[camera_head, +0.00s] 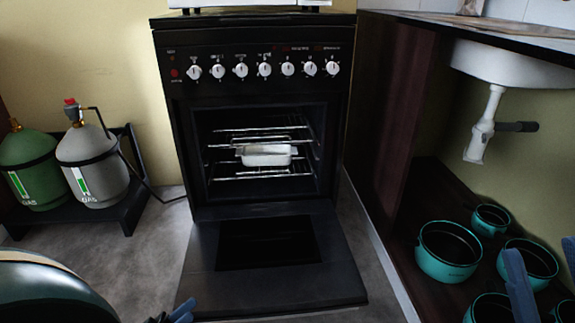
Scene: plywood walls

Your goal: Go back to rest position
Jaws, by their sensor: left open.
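My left gripper (175,314) shows only as blue fingertips at the bottom edge, in front of the left corner of the lowered oven door (205,270). It is open, with nothing seen in it. My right gripper (545,278) is at the lower right, its two blue fingers apart and nothing seen between them. It overlaps the view of the teal pots. The black oven (180,130) stands in the middle with its door folded down. A pale rectangular dish (266,158) sits inside on a wire rack. Both arms are mostly out of view.
A green gas bottle (28,165) and a grey one (95,175) stand on a dark stand at left. Several teal pots (447,265) sit on a dark shelf at right, under a sink (510,65) with a white drain pipe (487,120). Grey floor lies left of the door.

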